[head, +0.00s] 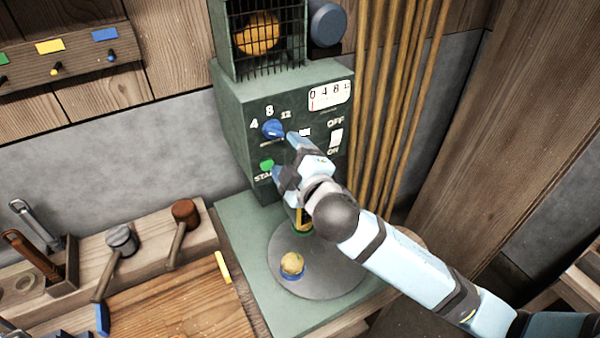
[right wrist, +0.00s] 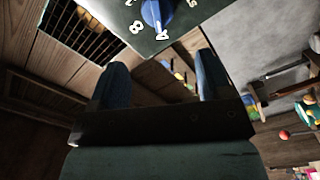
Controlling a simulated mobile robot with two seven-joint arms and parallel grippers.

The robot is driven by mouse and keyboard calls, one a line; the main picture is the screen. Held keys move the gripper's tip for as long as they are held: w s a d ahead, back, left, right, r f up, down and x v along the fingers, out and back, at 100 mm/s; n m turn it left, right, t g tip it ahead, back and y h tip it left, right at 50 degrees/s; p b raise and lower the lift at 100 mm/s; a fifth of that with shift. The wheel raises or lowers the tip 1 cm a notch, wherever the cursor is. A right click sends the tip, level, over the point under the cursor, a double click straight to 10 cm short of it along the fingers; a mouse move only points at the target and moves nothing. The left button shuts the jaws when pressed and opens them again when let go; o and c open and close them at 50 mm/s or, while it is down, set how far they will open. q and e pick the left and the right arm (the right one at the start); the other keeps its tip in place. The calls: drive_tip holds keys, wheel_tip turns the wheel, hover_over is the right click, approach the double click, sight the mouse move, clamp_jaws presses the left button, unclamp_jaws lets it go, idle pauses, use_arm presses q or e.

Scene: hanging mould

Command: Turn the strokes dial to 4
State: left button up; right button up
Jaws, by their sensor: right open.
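The blue strokes dial (head: 273,129) is on the front of the green machine (head: 240,120), with 4, 8 and 12 printed around it. In the right wrist view the dial (right wrist: 157,12) is at the top edge, partly cut off. My right gripper (head: 284,156) is open, just below and right of the dial in the head view. In the right wrist view its fingers (right wrist: 160,78) are apart with nothing between them. My left gripper is out of view.
A green start button (head: 266,165) is close to my right gripper. A white OFF/ON switch (head: 336,138) and a gauge (head: 330,95) are on the same face. Below is a round grey plate (head: 325,280) with a yellow ball-like piece (head: 292,263). Wooden poles (head: 395,90) stand at right.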

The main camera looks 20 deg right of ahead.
drive_tip(key=shift+s+d+b, duration=0.15)
drive_tip(key=shift+s+d, duration=0.1)
drive_tip(key=shift+s, duration=0.95)
drive_tip(key=shift+s+d+b, duration=0.15)
drive_tip(key=shift+s+d, duration=0.05)
drive_tip(key=shift+s, duration=0.95)
drive_tip(key=s+d+f+m+g+p, duration=0.1)
drive_tip(key=s+f+m+g, duration=0.1)
drive_tip(key=f, duration=0.6)
drive_tip(key=s+f+m+g+p, duration=0.1)
drive_tip(key=s+f+m+g, duration=0.15)
drive_tip(key=f, duration=0.45)
drive_tip(key=s+d+f+m+g+p, duration=0.1)
drive_tip(key=s+d+f+m, duration=0.1)
drive_tip(key=s+f, duration=0.5)
drive_tip(key=s+d+f+m+g+p, duration=0.1)
drive_tip(key=s+d+f+m, duration=0.1)
drive_tip(key=s+f+m, duration=0.3)
wheel_tip(320, 180, down, 3)
drive_tip(key=shift+s+d+f, duration=0.1)
drive_tip(key=shift+s+d, duration=0.1)
drive_tip(key=shift+s, duration=0.75)
drive_tip(key=shift+c, duration=0.5)
